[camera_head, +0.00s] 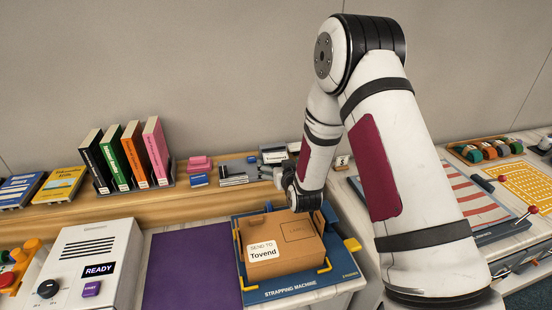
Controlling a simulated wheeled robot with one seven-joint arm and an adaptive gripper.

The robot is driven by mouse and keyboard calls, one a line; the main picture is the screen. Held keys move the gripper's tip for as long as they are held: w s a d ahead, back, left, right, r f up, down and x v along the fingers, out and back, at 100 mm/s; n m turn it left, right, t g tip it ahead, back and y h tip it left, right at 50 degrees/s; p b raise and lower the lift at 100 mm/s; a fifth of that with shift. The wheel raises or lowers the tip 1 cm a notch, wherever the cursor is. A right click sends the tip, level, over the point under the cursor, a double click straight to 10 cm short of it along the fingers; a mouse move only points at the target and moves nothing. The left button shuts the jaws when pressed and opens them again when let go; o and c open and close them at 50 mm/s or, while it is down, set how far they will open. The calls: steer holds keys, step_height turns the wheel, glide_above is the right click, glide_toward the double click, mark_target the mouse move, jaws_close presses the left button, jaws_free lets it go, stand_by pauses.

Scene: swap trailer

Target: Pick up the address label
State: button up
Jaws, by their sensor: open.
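A white label (262,251) reading "SEND TO Tovend" is on the front of a brown carton (305,250). A small white card (275,157) with dark printing, which seems to read "Tovend", stands at the back shelf. I cannot tell which of the two is the address label. My gripper (268,173) is open, at the end of my arm, just in front of and below the card and above and behind the carton. Its fingers are small and partly hidden by my wrist. I see nothing held in it.
The carton sits on a blue strapping machine (290,291) with yellow corner guides. A grey block (237,172), pink stamp (199,163) and blue box (199,180) are left of my gripper. Books (125,160) stand further left. A purple mat (190,265) is clear.

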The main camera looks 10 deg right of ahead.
mark_target(276, 157)
steer(key=shift+r+x, duration=0.1)
steer(key=shift+x, duration=1.5)
steer(key=shift+r+x, duration=0.15)
steer(key=shift+x, duration=1.4)
steer(key=shift+w+d, duration=0.1)
steer(key=shift+d, duration=0.05)
steer(key=c, duration=0.9)
